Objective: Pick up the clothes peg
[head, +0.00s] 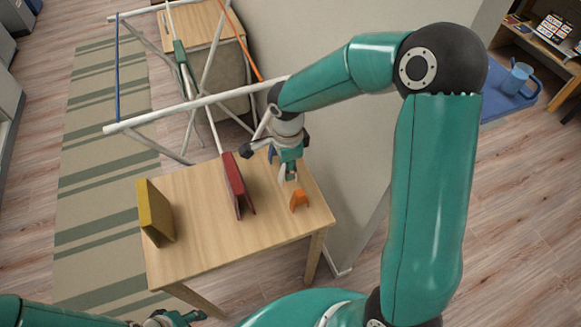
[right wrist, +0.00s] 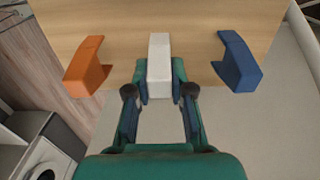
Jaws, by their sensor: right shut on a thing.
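A white bracket-shaped piece (right wrist: 160,58), seemingly a clothes peg, is between the fingers of my right gripper (right wrist: 160,82) in the right wrist view. The fingers are shut on it from both sides. In the head view my right gripper (head: 288,172) points down at the far right part of the small wooden table. Similar pieces stand apart on either side: an orange one (right wrist: 86,68) and a blue one (right wrist: 237,62). The orange one also shows in the head view (head: 299,200). My left gripper (head: 180,318) is at the bottom edge, and its jaws are unclear.
The wooden table (head: 195,255) also holds a red panel-like piece (head: 235,180) and a yellow one (head: 155,212). A white drying rack (head: 200,101) stands behind it. A wall (head: 345,160) is close on the right. The table's front middle is clear.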

